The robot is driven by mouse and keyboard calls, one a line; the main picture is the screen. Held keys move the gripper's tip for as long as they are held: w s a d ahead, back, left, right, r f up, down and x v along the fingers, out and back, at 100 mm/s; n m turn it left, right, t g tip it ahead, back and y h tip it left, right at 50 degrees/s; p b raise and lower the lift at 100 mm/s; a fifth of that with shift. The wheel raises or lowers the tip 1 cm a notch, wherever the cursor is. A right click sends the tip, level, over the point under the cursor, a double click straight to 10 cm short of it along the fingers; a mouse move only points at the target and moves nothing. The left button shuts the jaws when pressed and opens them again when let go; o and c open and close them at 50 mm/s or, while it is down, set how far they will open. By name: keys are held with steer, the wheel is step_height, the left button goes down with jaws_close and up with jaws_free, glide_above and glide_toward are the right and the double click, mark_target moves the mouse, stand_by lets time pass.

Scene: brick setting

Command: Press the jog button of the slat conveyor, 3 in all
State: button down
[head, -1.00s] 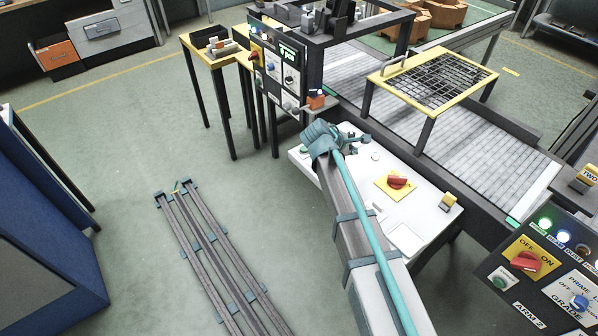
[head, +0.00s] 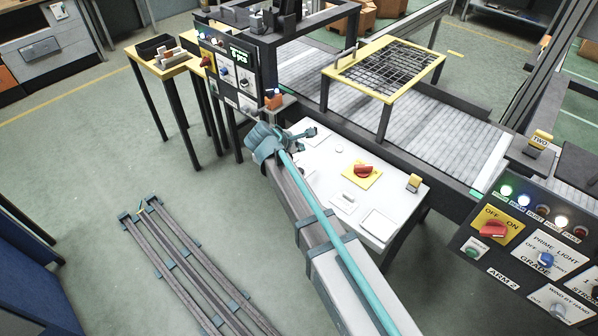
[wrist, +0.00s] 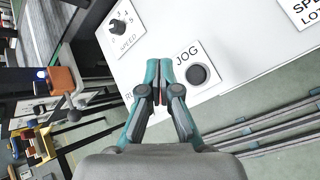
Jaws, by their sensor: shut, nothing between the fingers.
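The slat conveyor (head: 440,140) runs diagonally behind a white control panel (head: 398,200). In the wrist view, the black round jog button (wrist: 197,74) sits on a white plate marked JOG, near the panel's edge. My gripper (wrist: 160,66) is shut and empty, its fingertips just left of the button in that view. Whether they touch the panel I cannot tell. In the head view, my gripper (head: 308,133) is over the panel's far left part, and the jog button cannot be made out there.
A speed knob (wrist: 119,27) is beside the jog plate. A red switch on a yellow plate (head: 363,171) is farther along the panel. A yellow-framed mesh guard (head: 390,65) stands over the conveyor. An upright control box (head: 232,75) stands behind my gripper.

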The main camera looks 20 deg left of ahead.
steer(key=b, duration=0.4)
glide_above(302, 168)
steer(key=s, duration=0.2)
steer(key=f, duration=0.6)
steer(key=shift+a+f, duration=0.2)
steer(key=shift+a, duration=0.15)
steer(key=shift+f, duration=0.7)
steer(key=shift+f, duration=0.15)
steer(key=shift+f, duration=0.3)
steer(key=shift+f+b, duration=0.4)
steer(key=shift+f, duration=0.05)
stand_by(0.5)
steer(key=shift+r, duration=0.15)
steer(key=shift+r+p, duration=0.7)
steer(key=shift+r, duration=0.15)
steer(key=shift+r+p, duration=1.6)
steer(key=shift+r, duration=0.8)
